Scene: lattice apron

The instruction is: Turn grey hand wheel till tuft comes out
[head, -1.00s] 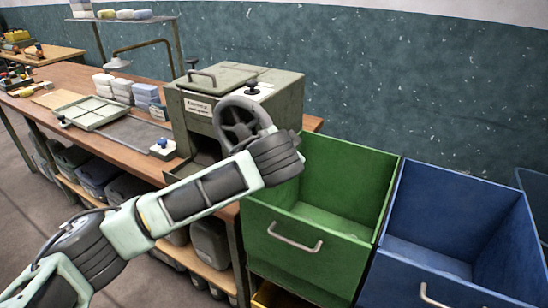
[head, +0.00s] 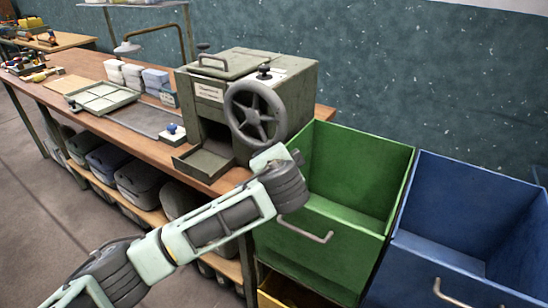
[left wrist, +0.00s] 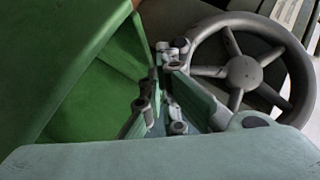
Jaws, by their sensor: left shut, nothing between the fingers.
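The grey hand wheel (head: 256,112) is a spoked wheel on the front of a grey-green box machine (head: 296,85). It shows whole in the head view, and it fills the right of the left wrist view (left wrist: 242,72). My left gripper (left wrist: 164,58) is shut and empty, with its fingertips close beside the wheel's left rim in the wrist view; I cannot tell whether they touch. In the head view my forearm ends just below the wheel, and the fingers are hidden. The machine's front opening has a small open tray (head: 203,163); no tuft shows. My right gripper is out of view.
A green bin (head: 335,240) stands right of the machine, close to my left wrist, and a blue bin (head: 430,262) stands beyond it. The wooden bench (head: 115,125) holds a framed tray (head: 104,98) and stacked blocks (head: 125,74). Grey tubs (head: 145,182) sit below.

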